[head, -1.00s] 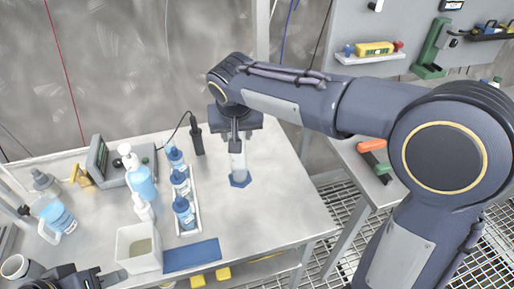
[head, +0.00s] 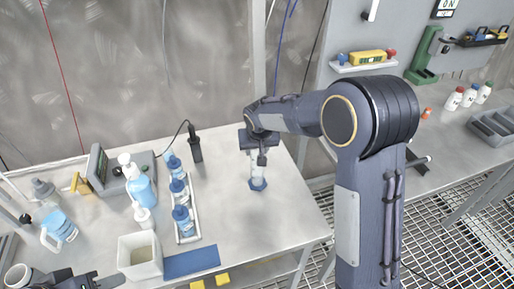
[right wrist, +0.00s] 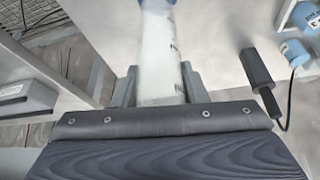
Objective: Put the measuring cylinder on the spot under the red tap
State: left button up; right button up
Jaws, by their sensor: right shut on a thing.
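The measuring cylinder is clear with a blue six-sided base (head: 258,185). It stands upright at the right side of the near table, in the head view. My right gripper (head: 258,160) is shut on its upper part; I cannot tell whether the base touches the tabletop. In the right wrist view the clear tube (right wrist: 160,55) runs up between the fingers, with printed marks on its side. My left gripper (head: 105,281) is at the lower left edge, cut off, so its jaws are unclear. I see no red tap that I can make out.
A tray (head: 195,235) of blue bottles stands left of the cylinder, near a black handheld device (head: 195,148). A white bin (head: 139,255) and a blue mat (head: 191,262) lie at the front. A second bench (head: 450,150) stands right, across a grating floor gap.

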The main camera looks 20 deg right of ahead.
jog(key=shift+f, duration=0.2)
jog(key=o, duration=1.3)
jog(key=shift+r, duration=0.15)
